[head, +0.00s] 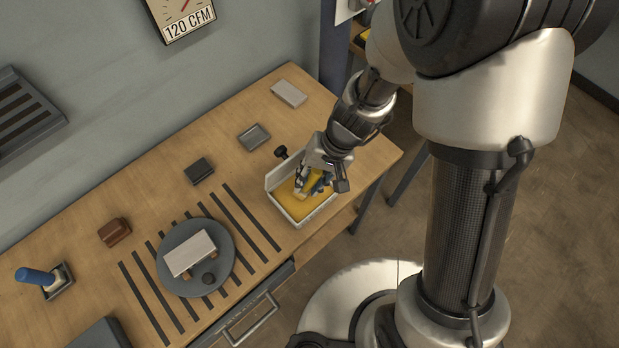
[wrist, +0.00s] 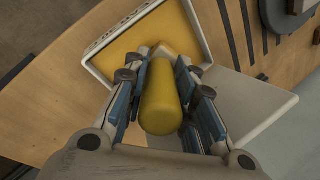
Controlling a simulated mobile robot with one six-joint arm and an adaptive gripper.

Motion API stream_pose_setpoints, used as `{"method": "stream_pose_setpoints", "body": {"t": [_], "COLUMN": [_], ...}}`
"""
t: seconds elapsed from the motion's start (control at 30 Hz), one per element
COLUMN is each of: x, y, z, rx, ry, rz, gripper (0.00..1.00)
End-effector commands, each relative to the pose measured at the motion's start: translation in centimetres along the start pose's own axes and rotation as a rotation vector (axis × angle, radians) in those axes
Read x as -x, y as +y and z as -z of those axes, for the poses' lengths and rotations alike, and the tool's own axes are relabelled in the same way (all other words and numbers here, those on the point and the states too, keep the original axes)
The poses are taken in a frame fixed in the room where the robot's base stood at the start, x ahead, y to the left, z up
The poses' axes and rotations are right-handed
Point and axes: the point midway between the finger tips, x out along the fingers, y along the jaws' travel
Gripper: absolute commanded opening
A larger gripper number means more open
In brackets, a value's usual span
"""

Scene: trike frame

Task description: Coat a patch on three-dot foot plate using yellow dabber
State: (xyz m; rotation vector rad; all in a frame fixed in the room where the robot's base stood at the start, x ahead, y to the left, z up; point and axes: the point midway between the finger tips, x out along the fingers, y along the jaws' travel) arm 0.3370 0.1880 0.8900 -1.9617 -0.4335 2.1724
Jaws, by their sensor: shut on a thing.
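My gripper (head: 315,183) is shut on the yellow dabber (wrist: 162,98), whose thick rounded handle sits between the blue-padded fingers in the wrist view. The dabber's far end is over or in the yellow fill of a white tray (head: 272,197); I cannot tell whether it touches. The tray's rim also shows in the wrist view (wrist: 92,58). A pale rectangular plate (head: 190,252) lies raised on a round grey turntable (head: 226,272), with brown supports under it. No dots can be made out on any plate, so I cannot tell which is the three-dot foot plate.
A blue-handled tool (head: 36,276) stands in a holder at the far left. A brown block (head: 114,231), a dark block (head: 199,170), a small grey dish (head: 254,136) and a pale block (head: 289,93) lie along the bench. Dark strips run beneath the turntable.

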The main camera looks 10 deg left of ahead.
Motion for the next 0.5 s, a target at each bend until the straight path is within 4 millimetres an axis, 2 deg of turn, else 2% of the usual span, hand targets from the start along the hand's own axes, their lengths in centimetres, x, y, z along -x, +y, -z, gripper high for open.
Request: {"method": "stream_pose_setpoints", "body": {"t": [0.27,0.5], "x": [0.2,2.0], "y": [0.0,-0.7], "z": [-0.2,-0.3], "rx": [-0.001,-0.001], "ry": [-0.003,-0.002], "rz": [-0.002,-0.001], "gripper": [0.01,0.01]}}
